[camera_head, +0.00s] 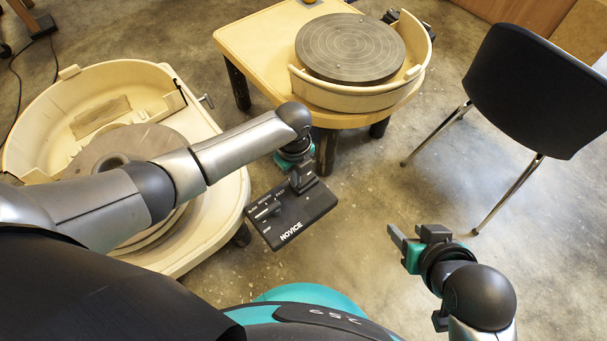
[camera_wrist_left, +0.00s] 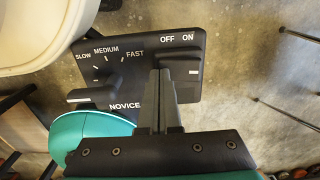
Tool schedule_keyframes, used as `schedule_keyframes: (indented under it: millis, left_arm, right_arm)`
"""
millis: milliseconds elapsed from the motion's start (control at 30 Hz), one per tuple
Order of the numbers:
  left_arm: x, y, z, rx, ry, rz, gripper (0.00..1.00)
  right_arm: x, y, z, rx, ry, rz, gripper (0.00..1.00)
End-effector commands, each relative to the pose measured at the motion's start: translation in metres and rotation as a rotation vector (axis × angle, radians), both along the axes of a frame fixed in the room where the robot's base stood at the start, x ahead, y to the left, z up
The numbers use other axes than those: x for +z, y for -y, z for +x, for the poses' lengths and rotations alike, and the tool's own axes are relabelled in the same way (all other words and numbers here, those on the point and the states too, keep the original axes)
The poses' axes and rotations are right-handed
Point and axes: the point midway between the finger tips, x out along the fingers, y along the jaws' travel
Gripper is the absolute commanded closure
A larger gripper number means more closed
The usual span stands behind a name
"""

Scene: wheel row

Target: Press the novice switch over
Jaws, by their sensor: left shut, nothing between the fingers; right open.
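The black control panel marked NOVICE (camera_head: 291,232) juts out from the left wheel. In the left wrist view the panel (camera_wrist_left: 135,58) has a dark switch (camera_wrist_left: 183,62) beneath the words OFF and ON, with a pale mark on it. My left gripper (camera_head: 302,186) is shut and empty, pointing down over the panel's far end. In the left wrist view its fingertips (camera_wrist_left: 161,72) overlap the left side of the switch; I cannot tell whether they touch it. My right gripper (camera_head: 401,241) is open and empty, well to the right of the panel.
The panel also carries a speed lever (camera_head: 266,212) with a SLOW, MEDIUM, FAST scale. A cream wheel basin (camera_head: 215,238) stands at left. A second wheel (camera_head: 350,48) stands behind. A black chair (camera_head: 540,90) is at right. The floor between is clear.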

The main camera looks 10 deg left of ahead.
Motion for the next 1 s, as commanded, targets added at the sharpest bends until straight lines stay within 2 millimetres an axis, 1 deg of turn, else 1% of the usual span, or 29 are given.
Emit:
schedule_keyframes:
  millis: [367,1000]
  left_arm:
    - [0.003,-0.001,-0.001,0.0,-0.001,0.001,1.0]
    - [0.008,-0.024,-0.03,0.0,-0.002,0.001,1.0]
  right_arm:
    - [0.007,0.0,0.0,0.0,0.0,0.0,0.5]
    - [0.045,0.0,0.0,0.0,0.0,0.0,0.5]
